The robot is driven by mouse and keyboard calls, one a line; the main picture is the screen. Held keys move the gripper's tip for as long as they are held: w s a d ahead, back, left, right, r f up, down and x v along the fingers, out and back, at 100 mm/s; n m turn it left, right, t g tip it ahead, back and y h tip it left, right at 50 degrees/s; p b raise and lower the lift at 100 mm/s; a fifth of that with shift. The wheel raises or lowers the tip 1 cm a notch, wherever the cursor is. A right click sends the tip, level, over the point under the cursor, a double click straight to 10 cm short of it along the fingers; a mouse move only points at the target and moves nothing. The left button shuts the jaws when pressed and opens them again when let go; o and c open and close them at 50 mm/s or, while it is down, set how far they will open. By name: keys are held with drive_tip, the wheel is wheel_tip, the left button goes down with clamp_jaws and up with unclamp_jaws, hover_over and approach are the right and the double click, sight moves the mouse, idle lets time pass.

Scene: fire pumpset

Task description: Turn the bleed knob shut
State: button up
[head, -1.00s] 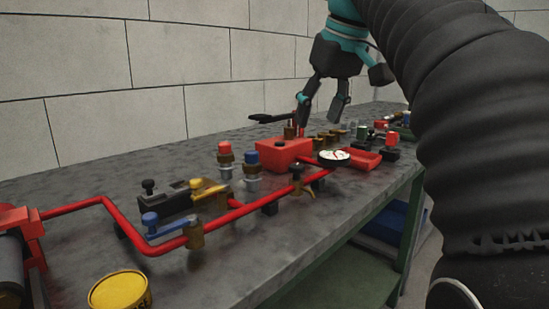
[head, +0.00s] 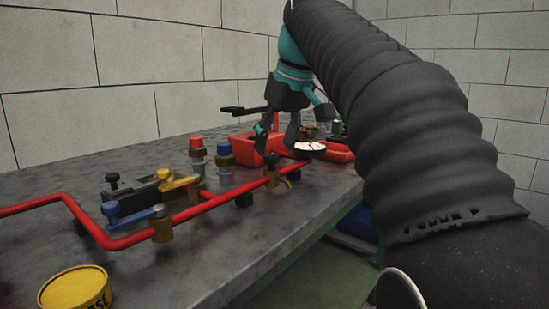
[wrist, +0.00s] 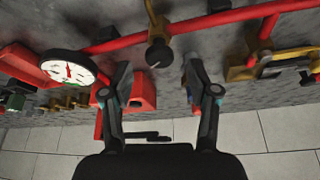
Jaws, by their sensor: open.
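A small dark knob on a brass valve body, which looks like the bleed knob (wrist: 159,53), sits on the red pipe (wrist: 215,20). In the wrist view it lies ahead of my gripper (wrist: 157,70), between the lines of the two fingers. The fingers are apart and nothing is held. In the head view the knob (head: 271,161) is on the red pipe near the white gauge. My gripper (head: 277,146) hangs just above and behind it there, pointing down. Whether a finger touches the knob is not clear.
A white dial gauge (head: 310,148) and a red box (head: 247,148) stand close to my gripper. Red-capped (head: 197,143) and blue-capped (head: 224,150) fittings and a blue lever (head: 132,217) are left along the bench (head: 215,270). A yellow tin (head: 76,290) is at the front.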

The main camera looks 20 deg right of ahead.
sight(271, 162)
drive_tip(key=shift+x, duration=1.3)
drive_tip(key=shift+c, duration=0.3)
drive_tip(key=shift+d, duration=0.1)
clamp_jaws()
